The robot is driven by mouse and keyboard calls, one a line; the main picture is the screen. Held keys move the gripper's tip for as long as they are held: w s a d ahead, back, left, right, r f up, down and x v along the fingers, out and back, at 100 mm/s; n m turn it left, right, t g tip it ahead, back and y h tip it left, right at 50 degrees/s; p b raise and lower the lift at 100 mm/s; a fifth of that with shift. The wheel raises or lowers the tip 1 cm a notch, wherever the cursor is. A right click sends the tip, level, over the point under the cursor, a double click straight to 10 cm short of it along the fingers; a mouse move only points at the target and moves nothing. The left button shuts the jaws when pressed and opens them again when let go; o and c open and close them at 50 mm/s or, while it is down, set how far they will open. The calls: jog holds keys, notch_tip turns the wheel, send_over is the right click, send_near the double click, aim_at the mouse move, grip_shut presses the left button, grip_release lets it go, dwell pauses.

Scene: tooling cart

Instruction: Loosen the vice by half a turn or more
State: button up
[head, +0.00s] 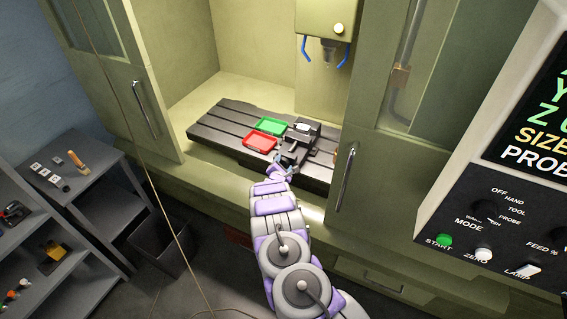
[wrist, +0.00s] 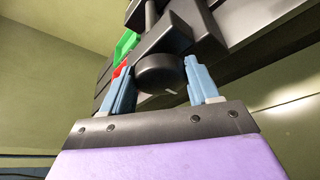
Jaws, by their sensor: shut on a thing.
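The dark grey vice (head: 302,135) sits on the slotted machine table, with a pale block in its jaws. In the wrist view, the vice body (wrist: 172,38) is dark and fills the top centre. A round black hub (wrist: 160,72) at its near end, which looks like part of the vice's handle, lies between my blue fingers. My gripper (wrist: 158,78) is shut on this vice handle; it also shows in the head view (head: 279,172), at the vice's near end. The exact finger contact is hard to see.
A green tray (head: 270,126) and a red tray (head: 260,142) lie left of the vice on the machine table (head: 215,117). The open cabinet doors flank the opening, with a door handle (head: 347,178) right of my arm. The spindle (head: 328,50) hangs above.

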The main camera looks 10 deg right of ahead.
jog(key=shift+a+f+n+g, duration=0.2)
jog(key=shift+n+g, duration=0.2)
jog(key=shift+n, duration=0.4)
jog(key=shift+s+h, duration=0.1)
jog(key=shift+h, duration=0.3)
jog(key=o, duration=1.1)
jog(key=shift+c, duration=0.2)
jog(key=shift+r, duration=0.15)
jog(key=v, duration=1.7)
jog(key=shift+a+r, duration=0.1)
jog(key=shift+a, duration=0.05)
